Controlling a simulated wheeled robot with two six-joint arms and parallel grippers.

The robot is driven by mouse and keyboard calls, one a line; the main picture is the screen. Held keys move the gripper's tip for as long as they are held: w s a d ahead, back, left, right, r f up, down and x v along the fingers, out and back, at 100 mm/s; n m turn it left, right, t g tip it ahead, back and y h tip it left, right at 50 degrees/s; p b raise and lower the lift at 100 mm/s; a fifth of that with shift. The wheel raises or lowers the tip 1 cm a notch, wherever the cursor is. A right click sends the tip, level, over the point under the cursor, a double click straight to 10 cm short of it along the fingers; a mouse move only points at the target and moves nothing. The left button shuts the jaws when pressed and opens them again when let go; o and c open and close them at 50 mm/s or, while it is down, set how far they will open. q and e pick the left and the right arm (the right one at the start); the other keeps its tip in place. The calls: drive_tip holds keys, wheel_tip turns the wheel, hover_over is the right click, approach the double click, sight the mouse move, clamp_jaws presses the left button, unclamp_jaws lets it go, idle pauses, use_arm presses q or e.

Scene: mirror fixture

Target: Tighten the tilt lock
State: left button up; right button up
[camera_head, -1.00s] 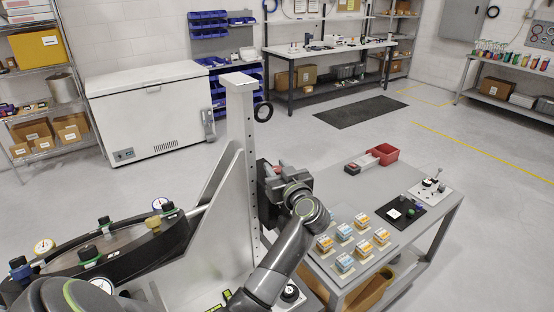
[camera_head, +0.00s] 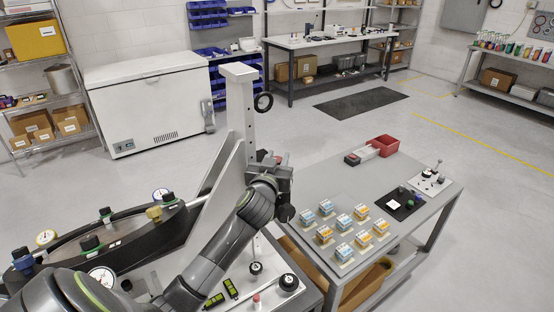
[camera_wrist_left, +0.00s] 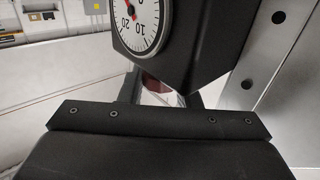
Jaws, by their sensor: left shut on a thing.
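The mirror fixture shows at left and centre in the head view: a pale upright post (camera_head: 238,110) and a dark curved rim (camera_head: 125,240) with several knobs and dials. My left gripper (camera_head: 281,165) is beside the post, right of it, with its fingers mostly hidden. The left wrist view shows a dark housing with a white dial (camera_wrist_left: 137,22) and red needle close ahead. Below the housing, a dark red part (camera_wrist_left: 155,86) sits at the jaws, largely hidden; the gripper is shut on it. I cannot tell whether this part is the tilt lock. My right gripper is not in view.
A grey table (camera_head: 330,180) stands right of the post, with several small boxes (camera_head: 342,223), a red bin (camera_head: 384,146) and a black mat (camera_head: 400,204). A white chest freezer (camera_head: 150,105) stands behind. Open floor lies between.

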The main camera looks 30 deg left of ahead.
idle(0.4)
use_arm(q)
drive_tip(key=o, duration=1)
drive_tip(key=shift+c, duration=0.2)
drive_tip(key=b+v, duration=0.4)
drive_tip(key=v, duration=1.3)
drive_tip(key=shift+s+b, duration=0.2)
drive_tip(key=shift+b, duration=0.15)
